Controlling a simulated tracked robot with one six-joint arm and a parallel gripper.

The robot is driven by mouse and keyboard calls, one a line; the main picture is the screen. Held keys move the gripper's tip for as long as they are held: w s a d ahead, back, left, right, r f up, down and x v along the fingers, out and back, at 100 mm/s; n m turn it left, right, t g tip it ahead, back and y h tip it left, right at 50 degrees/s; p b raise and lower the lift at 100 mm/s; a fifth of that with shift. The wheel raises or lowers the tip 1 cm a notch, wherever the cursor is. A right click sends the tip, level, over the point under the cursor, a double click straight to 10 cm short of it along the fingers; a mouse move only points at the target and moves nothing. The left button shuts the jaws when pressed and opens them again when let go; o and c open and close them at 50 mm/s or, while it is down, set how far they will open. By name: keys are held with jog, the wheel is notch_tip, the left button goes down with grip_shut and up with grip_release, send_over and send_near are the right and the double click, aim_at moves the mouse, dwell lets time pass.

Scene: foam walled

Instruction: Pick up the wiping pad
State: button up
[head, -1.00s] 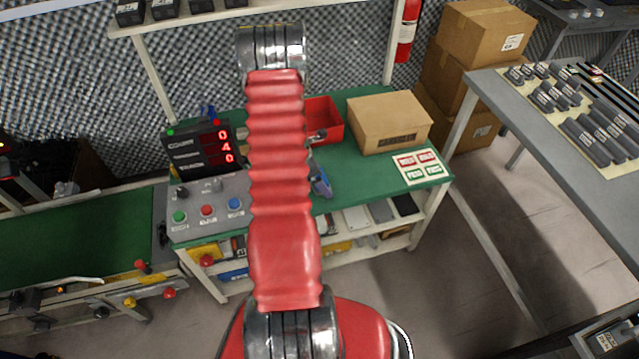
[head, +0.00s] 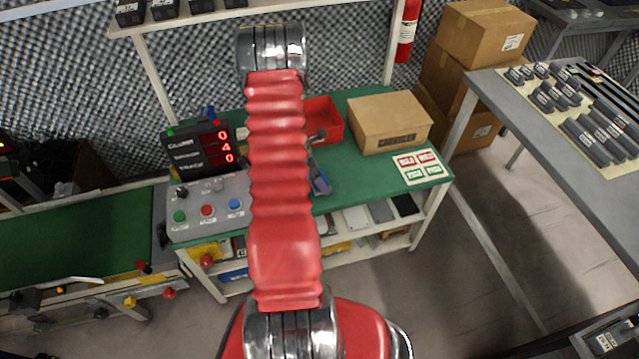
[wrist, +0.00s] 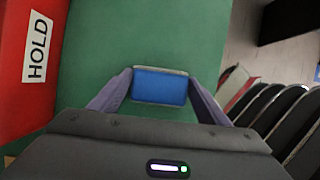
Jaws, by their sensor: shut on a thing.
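The wiping pad (wrist: 160,86) shows in the wrist view as a blue rectangular block with a pale edge. My gripper (wrist: 158,84) is shut on it, with one finger at each short side. Green bench surface (wrist: 150,35) lies behind the pad. I cannot tell whether the pad touches the bench or is just above it. In the head view, my red arm hides most of the gripper. A small blue-grey part (head: 320,184) shows to the right of the arm over the bench; I cannot tell if it is finger or pad.
A red bin (head: 325,115), labelled HOLD in the wrist view (wrist: 18,75), stands close by. A cardboard box (head: 390,122) and a label sheet (head: 422,167) are on the bench's right. A control panel with a red display (head: 205,150) is at left. The bench front at right is clear.

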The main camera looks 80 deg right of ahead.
jog(key=shift+r, duration=5)
jog(key=o, duration=0.6)
jog(key=shift+c, duration=0.2)
jog(key=c, duration=0.4)
jog(key=shift+s, duration=0.15)
